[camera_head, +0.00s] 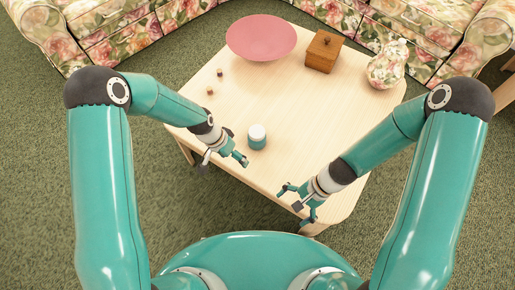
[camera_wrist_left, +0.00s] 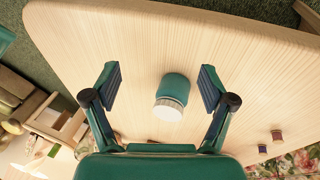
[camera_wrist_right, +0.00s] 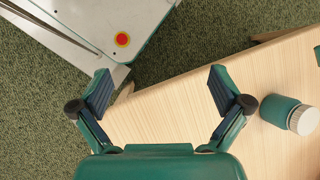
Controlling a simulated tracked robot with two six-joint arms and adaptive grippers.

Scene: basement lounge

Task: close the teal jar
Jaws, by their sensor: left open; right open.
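The teal jar (camera_head: 257,142) stands upright on the light wooden table, near its front edge. A white ribbed lid (camera_head: 257,131) sits on its top; how tight it is I cannot tell. My left gripper (camera_head: 225,159) is open and empty, just left of the jar. In the left wrist view the jar (camera_wrist_left: 175,86) shows between the open fingers, apart from them. My right gripper (camera_head: 296,204) is open and empty over the table's front right edge. In the right wrist view the jar (camera_wrist_right: 279,110) lies at the right, outside the fingers.
A pink bowl (camera_head: 261,38), a wooden box (camera_head: 323,51) and a floral jar (camera_head: 387,65) stand at the back of the table. The table around the teal jar is clear. A floral sofa (camera_head: 128,32) is behind.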

